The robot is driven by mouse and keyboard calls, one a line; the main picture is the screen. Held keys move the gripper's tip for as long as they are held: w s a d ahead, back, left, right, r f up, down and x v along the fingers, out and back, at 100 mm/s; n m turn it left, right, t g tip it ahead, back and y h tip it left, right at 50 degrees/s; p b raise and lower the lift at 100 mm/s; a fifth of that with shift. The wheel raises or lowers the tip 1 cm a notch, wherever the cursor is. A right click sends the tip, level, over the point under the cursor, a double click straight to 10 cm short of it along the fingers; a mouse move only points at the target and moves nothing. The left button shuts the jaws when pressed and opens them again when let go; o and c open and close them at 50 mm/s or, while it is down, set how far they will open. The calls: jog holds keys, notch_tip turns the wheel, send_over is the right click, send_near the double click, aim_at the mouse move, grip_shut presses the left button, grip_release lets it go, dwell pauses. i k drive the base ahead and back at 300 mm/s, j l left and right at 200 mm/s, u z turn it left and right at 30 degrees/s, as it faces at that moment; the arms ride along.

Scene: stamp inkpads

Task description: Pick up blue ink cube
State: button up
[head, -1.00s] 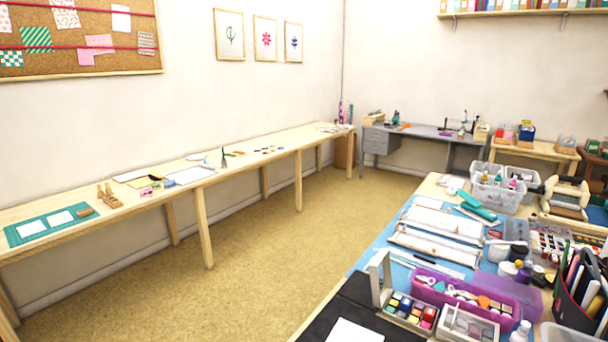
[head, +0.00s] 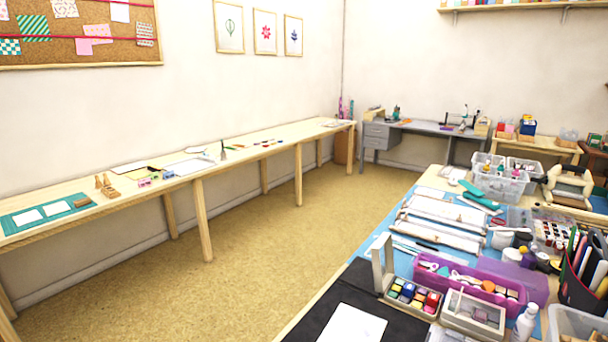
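An open case of small coloured ink cubes (head: 423,314) stands on the near right table, its lid raised. A dark blue ink cube (head: 408,291) appears to sit in it among pink, green, red and other coloured cubes. The cubes are small and packed close, so their exact edges are hard to tell. My gripper is not in view, and nothing of my arm shows near the case.
A black mat with white paper (head: 352,325) lies left of the case. A clear-lidded box (head: 474,312), a purple tray (head: 434,265) and a white bottle (head: 525,322) crowd its right and back. A long wooden table (head: 230,158) runs along the left wall. The floor (head: 240,250) between is clear.

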aim_at(408, 290)
jog(key=i+j+z, duration=0.1)
jog(key=z, duration=0.4)
jog(key=i+j+z, duration=0.1)
jog(key=j+z, duration=0.2)
jog(key=j, duration=0.4)
jog(key=j+z, duration=0.3)
jog(key=j, duration=0.45)
jog(key=i+j+z, duration=0.1)
jog(key=j, duration=1.75)
